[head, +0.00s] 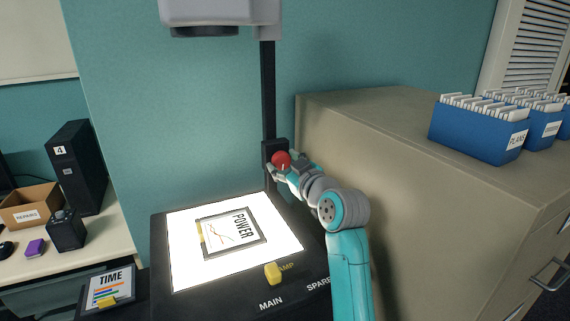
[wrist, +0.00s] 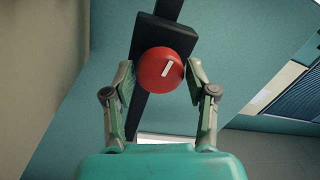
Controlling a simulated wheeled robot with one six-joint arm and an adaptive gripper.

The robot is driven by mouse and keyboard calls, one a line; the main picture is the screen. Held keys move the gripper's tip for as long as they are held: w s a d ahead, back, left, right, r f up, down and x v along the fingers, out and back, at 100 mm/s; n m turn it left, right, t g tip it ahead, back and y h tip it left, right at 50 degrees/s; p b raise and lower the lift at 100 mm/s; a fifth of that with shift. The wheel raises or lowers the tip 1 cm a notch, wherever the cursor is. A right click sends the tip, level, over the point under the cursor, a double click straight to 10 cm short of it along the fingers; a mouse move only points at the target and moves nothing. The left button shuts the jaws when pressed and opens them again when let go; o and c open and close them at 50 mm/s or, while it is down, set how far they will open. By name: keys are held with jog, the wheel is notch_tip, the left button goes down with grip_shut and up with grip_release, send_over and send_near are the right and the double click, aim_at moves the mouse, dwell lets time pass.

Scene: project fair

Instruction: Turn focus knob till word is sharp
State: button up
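The red focus knob (head: 281,159) is on a black block on the projector's upright post. It also shows in the wrist view (wrist: 157,72), with a white mark tilted to the right of upright. My gripper (head: 286,166) is at the knob. In the wrist view my gripper (wrist: 160,82) has one finger on each side of the knob, spread, with what look like narrow gaps. The projector's lit stage (head: 182,265) bears a framed sheet (head: 222,233) reading POWER. The projector head (head: 215,12) is cut off at the top. No projected word is in view.
A beige cabinet (head: 400,170) stands close to the right of my arm, with blue file boxes (head: 470,131) on top. The projector base has a yellow lamp switch (head: 273,273).

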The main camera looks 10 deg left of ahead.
jog(key=shift+o, duration=0.5)
jog(key=shift+s+d, duration=0.1)
jog(key=v, duration=1.1)
jog(key=shift+s+d, duration=0.15)
jog(key=shift+s, duration=0.15)
jog(key=shift+d, duration=0.1)
